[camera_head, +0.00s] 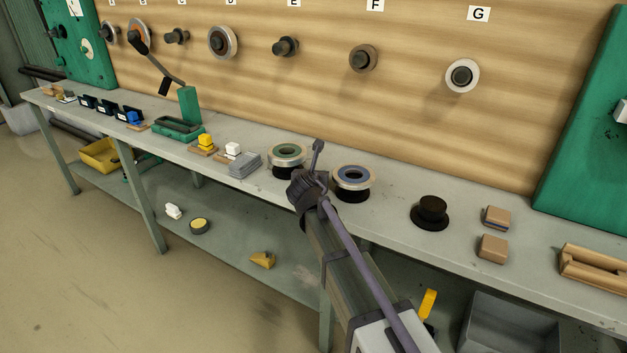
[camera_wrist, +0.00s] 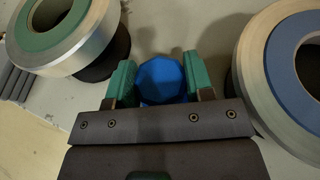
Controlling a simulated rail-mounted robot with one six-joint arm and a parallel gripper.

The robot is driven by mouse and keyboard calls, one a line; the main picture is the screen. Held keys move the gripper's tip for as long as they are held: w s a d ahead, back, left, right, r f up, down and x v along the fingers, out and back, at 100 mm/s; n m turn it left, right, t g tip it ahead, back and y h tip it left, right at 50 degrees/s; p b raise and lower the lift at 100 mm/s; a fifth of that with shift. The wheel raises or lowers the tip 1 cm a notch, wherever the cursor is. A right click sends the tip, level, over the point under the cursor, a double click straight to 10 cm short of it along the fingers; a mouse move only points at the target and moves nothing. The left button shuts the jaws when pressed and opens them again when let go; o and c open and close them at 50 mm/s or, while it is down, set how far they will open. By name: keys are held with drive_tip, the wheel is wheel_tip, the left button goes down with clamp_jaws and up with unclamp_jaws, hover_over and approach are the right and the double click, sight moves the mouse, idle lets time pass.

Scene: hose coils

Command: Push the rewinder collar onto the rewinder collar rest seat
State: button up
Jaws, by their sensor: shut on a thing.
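In the wrist view my gripper (camera_wrist: 163,84) is shut on a blue faceted piece (camera_wrist: 163,78), held between its two green finger pads. Only the top of the piece shows; I cannot tell for sure that it is the rewinder collar. The gripper is between a green-centred coil (camera_wrist: 62,38) on the left and a blue-centred coil (camera_wrist: 262,75) on the right. In the head view my arm hides the fingers and the held piece. A black stepped disc (camera_head: 430,212) stands on the bench right of the coils; I cannot tell which thing is the rest seat.
In the head view the green-centred coil (camera_head: 286,155) and blue-centred coil (camera_head: 352,180) sit on dark bases close beside my wrist. Wooden blocks (camera_head: 493,248) and a wooden cradle (camera_head: 590,268) are at the right. The pegboard wall (camera_head: 400,110) closes off the back.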

wheel_tip(320, 180, up, 10)
drive_tip(key=p, duration=1)
drive_tip(key=shift+r, duration=0.2)
drive_tip(key=shift+f, duration=0.2)
